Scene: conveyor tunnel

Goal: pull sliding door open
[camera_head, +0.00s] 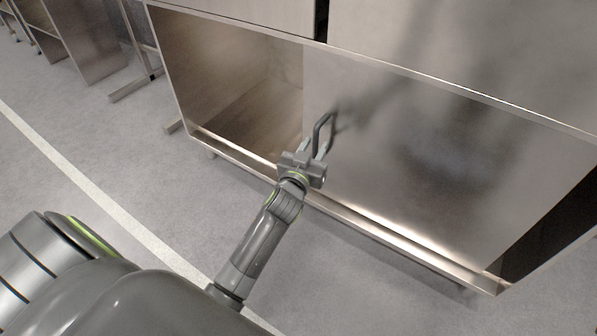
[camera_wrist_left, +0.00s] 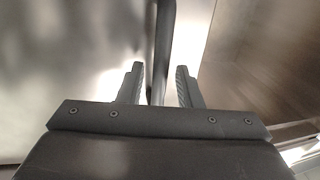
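The sliding door (camera_head: 430,170) is a brushed metal panel in the lower bay of the metal cabinet. Its dark bar handle (camera_head: 318,128) stands near the door's left edge. My left gripper (camera_head: 315,148) is at the handle, its fingers reaching up toward it. In the left wrist view, the handle (camera_wrist_left: 162,45) runs upright between the two fingers of my left gripper (camera_wrist_left: 159,72). The fingers are apart, with a gap visible on each side of the bar. My right gripper is not in view.
The bay is open to the left of the door, showing an empty interior (camera_head: 235,75). A dark gap (camera_head: 550,230) shows at its right end. A metal bottom rail (camera_head: 400,243) runs below the door. Grey floor with a white line (camera_head: 90,185) lies in front.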

